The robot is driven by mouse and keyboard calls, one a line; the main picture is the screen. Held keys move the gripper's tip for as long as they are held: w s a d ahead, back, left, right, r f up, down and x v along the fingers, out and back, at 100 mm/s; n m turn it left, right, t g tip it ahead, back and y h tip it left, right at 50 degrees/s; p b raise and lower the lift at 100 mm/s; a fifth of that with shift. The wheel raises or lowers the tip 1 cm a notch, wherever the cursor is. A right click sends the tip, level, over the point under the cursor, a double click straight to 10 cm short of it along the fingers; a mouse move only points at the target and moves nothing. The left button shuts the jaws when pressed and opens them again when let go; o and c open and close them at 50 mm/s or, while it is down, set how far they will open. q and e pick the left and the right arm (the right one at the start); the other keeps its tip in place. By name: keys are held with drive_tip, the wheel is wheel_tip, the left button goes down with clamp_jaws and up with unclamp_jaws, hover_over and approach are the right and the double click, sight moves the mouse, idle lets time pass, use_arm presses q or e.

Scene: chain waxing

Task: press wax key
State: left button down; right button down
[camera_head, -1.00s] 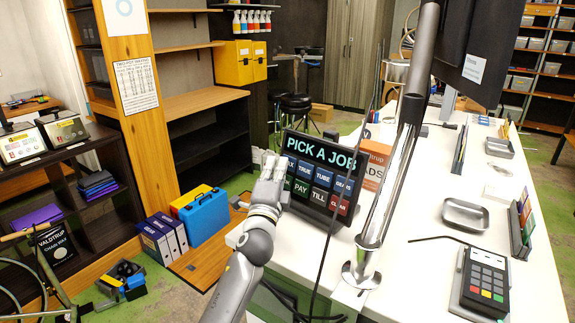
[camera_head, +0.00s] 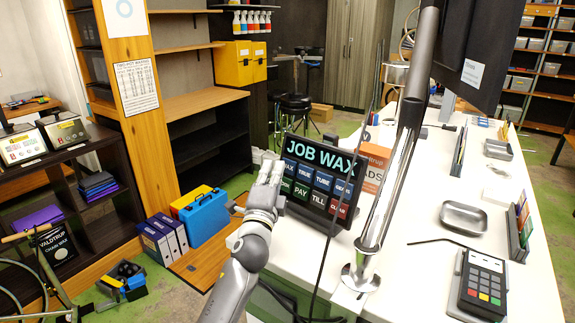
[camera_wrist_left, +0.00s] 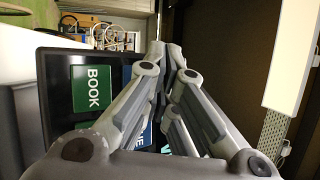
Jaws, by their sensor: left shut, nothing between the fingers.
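The dark job screen (camera_head: 318,180) stands tilted on the white counter, with "JOB WAX" in its top line. Its keys show in two rows, blue above, green and a red one below. My right gripper is not in view.
A metal post (camera_head: 390,190) rises just right of the screen, with a black cable hanging in front. A card reader (camera_head: 482,285) and metal tray (camera_head: 464,217) lie on the counter (camera_head: 410,270). A blue case (camera_head: 205,217) stands left of my arm.

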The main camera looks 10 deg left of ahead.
use_arm(q)
drive_tip(key=s+p, duration=0.1)
drive_tip(key=s+a+r+p, duration=0.1)
drive_tip(key=s+a+p, duration=0.1)
drive_tip(key=s, duration=0.1)
drive_tip(key=shift+s+a+r, duration=0.1)
drive_tip(key=shift+r, duration=0.05)
idle(0.4)
idle(0.5)
